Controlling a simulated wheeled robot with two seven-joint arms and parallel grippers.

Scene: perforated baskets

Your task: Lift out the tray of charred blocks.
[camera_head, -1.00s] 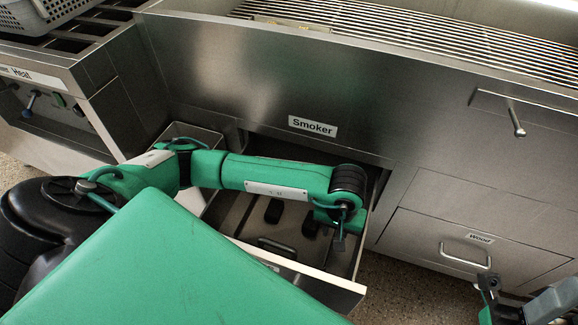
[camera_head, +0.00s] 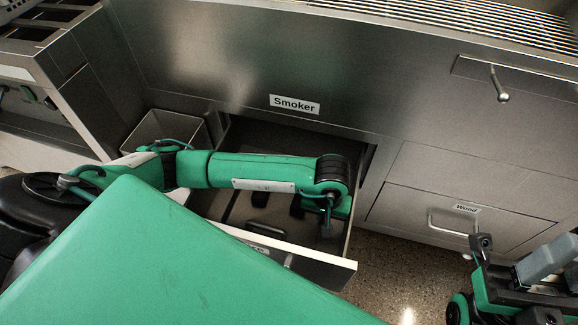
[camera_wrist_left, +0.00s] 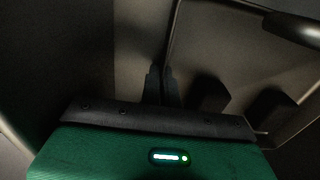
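The grey metal tray (camera_head: 240,208) sits inside the pulled-out drawer below the Smoker label. Dark charred blocks (camera_head: 260,198) lie in it; two also show in the left wrist view (camera_wrist_left: 208,95). My left arm reaches across the drawer, and its gripper (camera_head: 328,208) points down into it at the right side. In the left wrist view the two dark fingers (camera_wrist_left: 163,85) stand close together on either side of a thin upright metal edge, apparently the tray's wall. My right gripper (camera_head: 505,280) is at the lower right, away from the drawer; its finger gap is unclear.
The open drawer's front (camera_head: 315,265) and side walls surround the tray. The smoker cabinet (camera_head: 200,60) overhangs it behind. A metal bin (camera_head: 160,128) stands left of the drawer. The closed Wood drawer (camera_head: 460,218) is at the right. Floor (camera_head: 395,275) is free between.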

